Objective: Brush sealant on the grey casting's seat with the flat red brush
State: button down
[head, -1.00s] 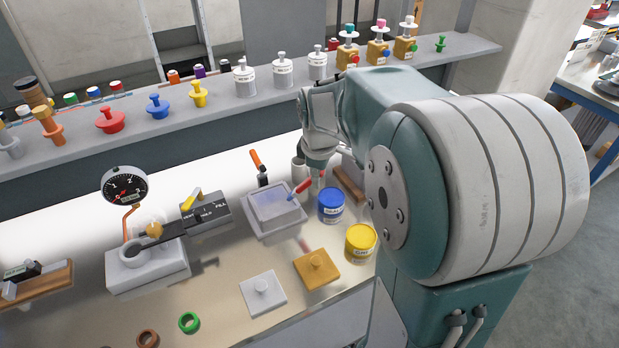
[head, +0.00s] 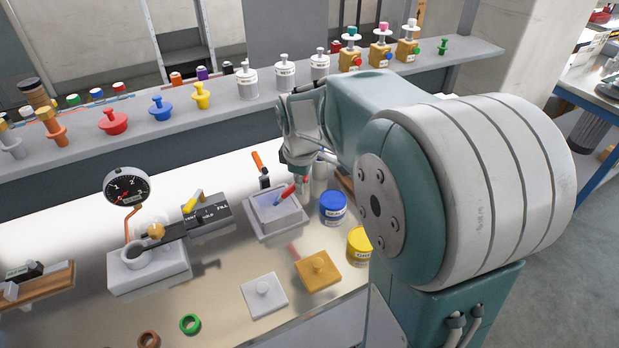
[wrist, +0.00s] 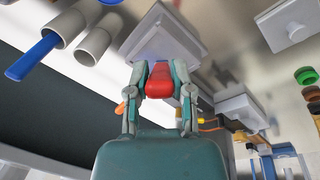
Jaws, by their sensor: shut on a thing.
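My gripper (head: 299,178) is shut on the red brush (head: 286,193), whose red handle also shows between the fingers in the wrist view (wrist: 160,82). The brush is tilted, its lower end over the open grey casting (head: 250,226) with its square rim. I cannot tell whether the bristles touch the casting's seat. In the wrist view the casting (wrist: 185,40) lies just beyond the fingers, and the bristles are hidden. A blue can (head: 333,209) stands right of the casting. A yellow can (head: 358,246) is partly hidden by my arm.
A white knobbed plate (head: 264,296) and an ochre one (head: 318,271) lie in front. A gauge (head: 127,187) on a grey block (head: 148,270) stands left. Grey cups (wrist: 97,42), one with a blue handle (wrist: 32,58), stand beside my gripper. A shelf (head: 130,135) runs behind.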

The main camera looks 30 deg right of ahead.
jog(key=shift+a, duration=2)
jog(key=shift+w+d, duration=1.1)
jog(key=shift+d, duration=2.9)
jog(key=a, duration=0.8)
jog(key=shift+f, duration=0.15)
notch_tip(320, 180, up, 6)
notch_tip(320, 180, up, 3)
